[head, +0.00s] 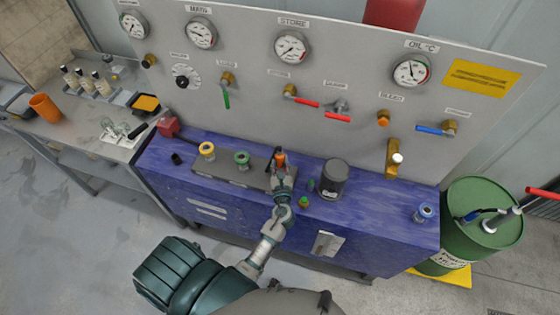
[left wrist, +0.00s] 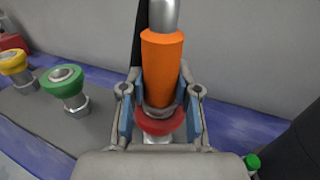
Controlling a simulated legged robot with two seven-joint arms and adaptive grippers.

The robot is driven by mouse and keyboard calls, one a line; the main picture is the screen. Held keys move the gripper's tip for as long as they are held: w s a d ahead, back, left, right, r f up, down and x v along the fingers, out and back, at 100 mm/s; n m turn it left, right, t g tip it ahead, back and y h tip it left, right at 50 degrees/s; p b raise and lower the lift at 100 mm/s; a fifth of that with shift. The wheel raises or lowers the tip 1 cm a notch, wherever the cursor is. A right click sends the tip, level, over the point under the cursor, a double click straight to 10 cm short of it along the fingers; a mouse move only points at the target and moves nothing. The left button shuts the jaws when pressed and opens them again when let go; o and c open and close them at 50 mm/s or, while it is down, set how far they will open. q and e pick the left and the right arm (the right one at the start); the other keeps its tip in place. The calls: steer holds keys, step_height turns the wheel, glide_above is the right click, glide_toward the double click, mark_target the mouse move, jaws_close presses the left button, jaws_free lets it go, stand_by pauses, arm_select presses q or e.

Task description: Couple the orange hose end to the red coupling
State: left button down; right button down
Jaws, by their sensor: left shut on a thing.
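The orange hose end (head: 280,160) is upright in my left gripper (head: 282,175), over the dark strip on the blue bench. In the left wrist view the orange hose end (left wrist: 162,68) stands between the two fingers, with a grey metal pipe above it and a grey collar below. The red coupling (left wrist: 160,123) shows directly under that collar, between the fingers. The two look in line and very close; I cannot tell whether they are joined. In the head view my gripper hides the red coupling. My right gripper is not in view.
A green coupling (head: 242,158) and a yellow coupling (head: 207,150) stand on the strip to the left. A dark canister (head: 333,178) and a small green-capped part (head: 304,201) stand close on the right. The gauge panel (head: 330,70) rises behind.

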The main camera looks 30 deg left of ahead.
arm_select(q)
steer(key=shift+f, duration=0.25)
steer(key=c, duration=0.8)
jaws_free()
steer(key=shift+o, duration=0.2)
steer(key=v, duration=1.2)
